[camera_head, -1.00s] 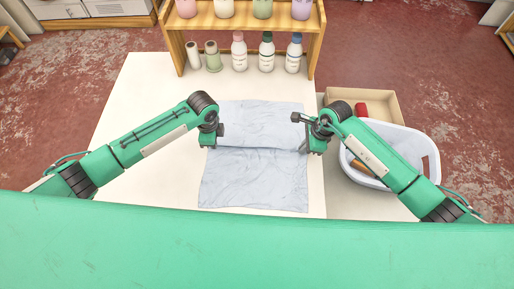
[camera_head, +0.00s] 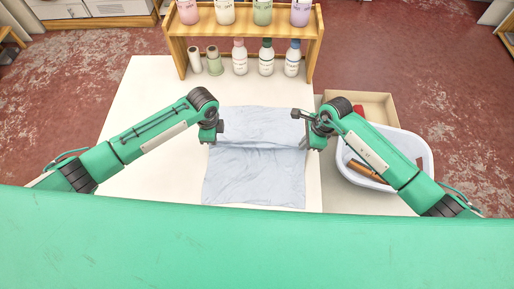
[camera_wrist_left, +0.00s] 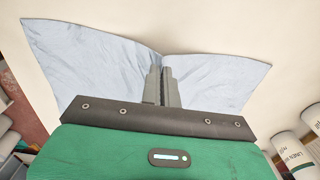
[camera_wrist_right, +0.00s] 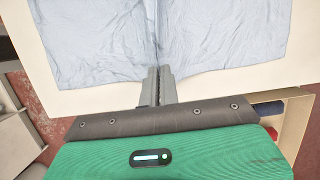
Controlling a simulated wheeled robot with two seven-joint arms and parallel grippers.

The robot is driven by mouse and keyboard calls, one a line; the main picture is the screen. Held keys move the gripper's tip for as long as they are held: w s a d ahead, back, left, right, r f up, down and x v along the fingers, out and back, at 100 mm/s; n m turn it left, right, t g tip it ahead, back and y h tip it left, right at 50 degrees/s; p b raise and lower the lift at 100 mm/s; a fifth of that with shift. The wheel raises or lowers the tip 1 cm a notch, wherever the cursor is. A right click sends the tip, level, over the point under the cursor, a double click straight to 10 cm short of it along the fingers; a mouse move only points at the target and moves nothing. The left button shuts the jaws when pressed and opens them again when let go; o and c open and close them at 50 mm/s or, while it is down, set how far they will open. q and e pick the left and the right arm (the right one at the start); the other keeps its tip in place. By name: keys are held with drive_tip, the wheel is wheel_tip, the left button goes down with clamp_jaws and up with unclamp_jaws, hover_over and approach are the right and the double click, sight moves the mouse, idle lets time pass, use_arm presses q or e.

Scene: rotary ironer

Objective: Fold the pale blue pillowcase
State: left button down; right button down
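The pale blue pillowcase (camera_head: 255,175) lies on the white table, with a raised crease running across its middle between my grippers. My left gripper (camera_head: 215,140) is at the crease's left end. In the left wrist view its fingers (camera_wrist_left: 161,86) are together on the cloth edge, which dips in at them. My right gripper (camera_head: 306,146) is at the crease's right end. In the right wrist view its fingers (camera_wrist_right: 156,86) are together, with a ridge of cloth (camera_wrist_right: 156,35) running away from their tips. The fingertips themselves are partly hidden in the head view.
A wooden shelf (camera_head: 244,17) with bottles stands at the table's back, with several bottles and jars (camera_head: 266,58) below it. A white basket (camera_head: 354,176) and a cardboard box (camera_head: 385,105) are at the right. The table (camera_head: 150,90) is clear left of the cloth.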

idle(0.3)
